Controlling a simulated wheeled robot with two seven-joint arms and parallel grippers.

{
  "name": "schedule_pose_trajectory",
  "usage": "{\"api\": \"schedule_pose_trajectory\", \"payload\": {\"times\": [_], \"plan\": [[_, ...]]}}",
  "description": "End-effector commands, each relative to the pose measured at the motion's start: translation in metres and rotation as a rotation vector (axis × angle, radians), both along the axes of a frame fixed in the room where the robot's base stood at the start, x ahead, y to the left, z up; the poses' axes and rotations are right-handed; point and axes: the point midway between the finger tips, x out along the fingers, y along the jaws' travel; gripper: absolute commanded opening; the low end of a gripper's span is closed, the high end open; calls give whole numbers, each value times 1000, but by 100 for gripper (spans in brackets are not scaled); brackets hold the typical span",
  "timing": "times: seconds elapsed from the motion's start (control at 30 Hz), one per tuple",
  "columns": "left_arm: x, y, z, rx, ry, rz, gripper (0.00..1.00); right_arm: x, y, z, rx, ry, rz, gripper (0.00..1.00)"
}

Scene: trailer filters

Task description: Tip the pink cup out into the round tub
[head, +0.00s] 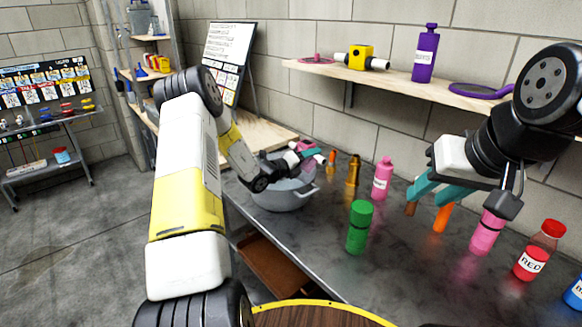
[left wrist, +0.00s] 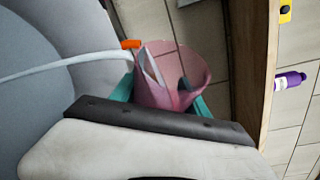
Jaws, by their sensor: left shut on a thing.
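The round tub (head: 283,198) is a grey bowl with side handles on the metal counter in the head view. A large grey curved surface with a pale rim, probably the tub (left wrist: 35,70), fills the left of the left wrist view. My left gripper (head: 307,150) is above the tub, shut on the pink cup (head: 299,146). The translucent pink cup (left wrist: 178,80) sits between teal fingers in the left wrist view. I cannot tell its exact tilt or contents. My right gripper (head: 426,211) is open, its teal fingers apart, above the counter at the right.
A green bottle (head: 358,228), pink bottles (head: 382,180) (head: 487,232) and a red bottle (head: 540,250) stand on the counter. A brown bottle (head: 353,171) is right of the tub. A wall shelf (head: 400,80) runs above. The counter's front middle is clear.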

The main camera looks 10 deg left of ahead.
Motion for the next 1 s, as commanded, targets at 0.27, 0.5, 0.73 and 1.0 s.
{"api": "schedule_pose_trajectory", "payload": {"times": [0.27, 0.5, 0.73, 1.0], "plan": [[0, 0, 0, -27, 4, 0, 4, 0, 0, 0, 0, 0, 0, 36], [0, 0, -1, -50, 10, 0, 4, 0, 0, 0, 0, 0, 0, 36], [0, 0, -1, -70, 14, 0, 4, 0, 0, 0, 0, 0, 0, 36], [0, 0, 1, -96, 20, 1, 4, 0, 0, 0, 0, 0, 0, 36]]}}
